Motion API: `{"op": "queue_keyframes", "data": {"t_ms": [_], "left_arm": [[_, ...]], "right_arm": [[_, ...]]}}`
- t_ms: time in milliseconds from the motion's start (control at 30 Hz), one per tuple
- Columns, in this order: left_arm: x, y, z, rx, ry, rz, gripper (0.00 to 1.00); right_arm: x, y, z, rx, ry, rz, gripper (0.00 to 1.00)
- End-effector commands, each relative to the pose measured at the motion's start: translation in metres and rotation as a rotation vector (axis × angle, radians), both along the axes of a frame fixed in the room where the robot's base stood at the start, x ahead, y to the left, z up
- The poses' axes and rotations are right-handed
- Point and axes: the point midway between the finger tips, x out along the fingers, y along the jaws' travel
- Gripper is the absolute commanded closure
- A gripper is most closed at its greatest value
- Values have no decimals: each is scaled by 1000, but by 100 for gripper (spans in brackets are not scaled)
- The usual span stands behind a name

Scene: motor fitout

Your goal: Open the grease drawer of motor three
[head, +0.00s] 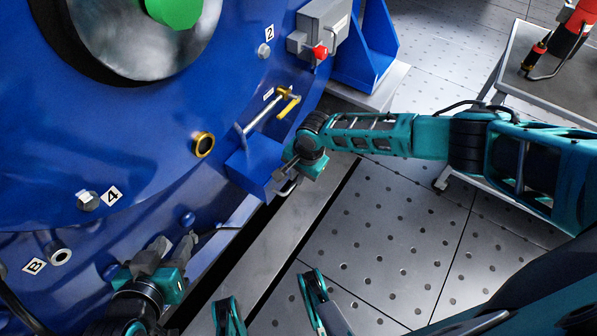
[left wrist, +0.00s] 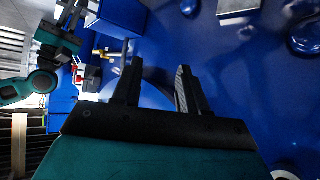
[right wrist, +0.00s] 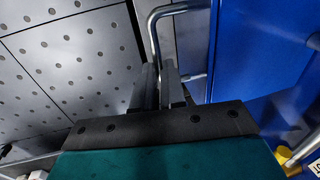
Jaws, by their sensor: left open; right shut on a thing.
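The motor (head: 120,165) is a large blue housing filling the left of the head view; no label naming it as motor three is legible. A blue box, apparently the grease drawer (head: 250,168), juts from its lower right side. My right gripper (head: 290,178) is at the box's outer end. In the right wrist view its fingers are shut on a bent metal bar handle (right wrist: 155,30) beside a blue face (right wrist: 240,50). My left gripper (head: 190,243) is open and empty close to the lower housing; its spread fingers show in the left wrist view (left wrist: 158,80).
A metal rod with a yellow lever (head: 288,102) sits just above the box. A grey switch box with a red knob (head: 320,52) is higher up. A grey table (head: 535,90) stands at upper right. The perforated floor (head: 380,235) is mostly clear.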

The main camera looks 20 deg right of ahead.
Motion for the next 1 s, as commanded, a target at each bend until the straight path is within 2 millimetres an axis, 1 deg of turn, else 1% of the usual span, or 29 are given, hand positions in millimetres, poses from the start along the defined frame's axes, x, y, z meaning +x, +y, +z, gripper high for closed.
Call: {"op": "queue_keyframes", "data": {"t_ms": [33, 100, 267, 367, 567, 733, 833, 900, 1000], "left_arm": [[0, 0, 13, 0, -3, 1, 57], [1, 1, 23, 1, -7, 2, 57], [-1, 5, 38, 10, -9, 9, 57], [-2, 9, 48, 18, -8, 15, 57], [-5, 13, 72, 24, -6, 17, 57], [-6, 14, 93, 27, -8, 16, 57], [-6, 16, 98, 31, -15, 20, 57], [-8, 18, 95, 36, -8, 23, 57], [-11, 21, 90, 41, 2, 27, 57]], "right_arm": [[0, 0, 8, 4, -4, -3, 100], [-1, -2, 11, 8, -9, -2, 100], [-8, -9, 14, 10, -15, 1, 100], [-17, -15, 13, 8, -13, 0, 100], [-43, -35, 10, -1, 1, -5, 100], [-68, -55, 8, -4, 3, -5, 100], [-79, -65, 6, -5, 1, -4, 100], [-84, -69, 5, -5, -1, -3, 100], [-87, -72, 3, -5, -3, -3, 100]]}}
